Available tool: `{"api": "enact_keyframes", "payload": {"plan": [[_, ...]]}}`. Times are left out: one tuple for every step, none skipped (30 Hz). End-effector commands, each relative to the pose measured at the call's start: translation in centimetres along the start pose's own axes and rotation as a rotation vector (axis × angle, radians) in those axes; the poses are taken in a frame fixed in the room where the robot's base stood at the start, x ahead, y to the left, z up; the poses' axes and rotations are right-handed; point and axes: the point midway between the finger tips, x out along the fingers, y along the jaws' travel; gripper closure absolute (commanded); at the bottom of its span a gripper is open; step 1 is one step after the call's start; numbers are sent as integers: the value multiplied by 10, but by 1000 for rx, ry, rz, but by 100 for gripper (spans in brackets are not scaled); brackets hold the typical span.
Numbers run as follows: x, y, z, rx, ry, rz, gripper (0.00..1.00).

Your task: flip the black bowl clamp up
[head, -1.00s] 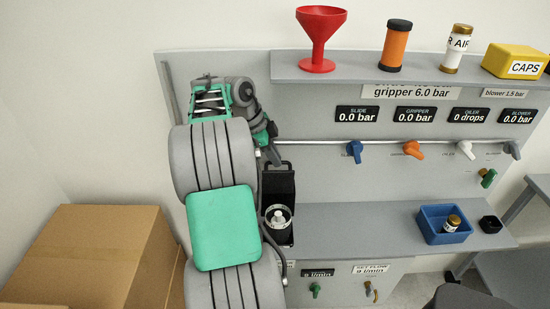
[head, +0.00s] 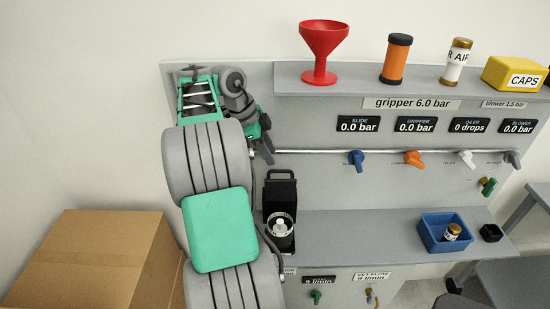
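The black bowl clamp (head: 280,187) is an upright frame with a handle-like top, against the panel just right of my arm. Below it hangs a black unit with a clear, silver-rimmed bowl (head: 281,229) and a whitish piece in it. My gripper (head: 266,153) is small and dark grey in the head view, above and slightly left of the clamp's top. It looks apart from the clamp. Its fingers are seen edge-on, so I cannot tell whether they are open. My arm covers the area left of the clamp.
A rail with blue (head: 356,160), orange (head: 414,158) and white (head: 466,158) valve levers runs right of my gripper. A shelf above holds a red funnel (head: 322,45), an orange cylinder (head: 396,59) and a yellow CAPS box (head: 512,75). A blue tray (head: 434,239) sits lower right.

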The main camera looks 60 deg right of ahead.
Motion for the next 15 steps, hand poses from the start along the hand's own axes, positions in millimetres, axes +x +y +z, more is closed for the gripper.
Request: {"api": "enact_keyframes", "payload": {"plan": [[-10,-1,-1,-1,0,-1,67],[-12,-1,0,-1,0,-1,67],[-15,-1,0,-1,0,0,67],[-16,0,0,0,0,0,67],[-16,0,0,0,0,0,67],[-16,0,0,0,0,0,67],[-16,0,0,0,0,0,67],[-16,0,0,0,0,0,67],[-15,0,0,0,0,0,67],[-15,0,0,0,0,0,67],[-15,0,0,0,0,0,68],[-16,0,1,-4,-1,-1,72],[-17,1,2,-15,-2,-4,74],[-20,1,5,-37,-4,-11,76],[-26,3,12,-86,-9,-26,80]]}}
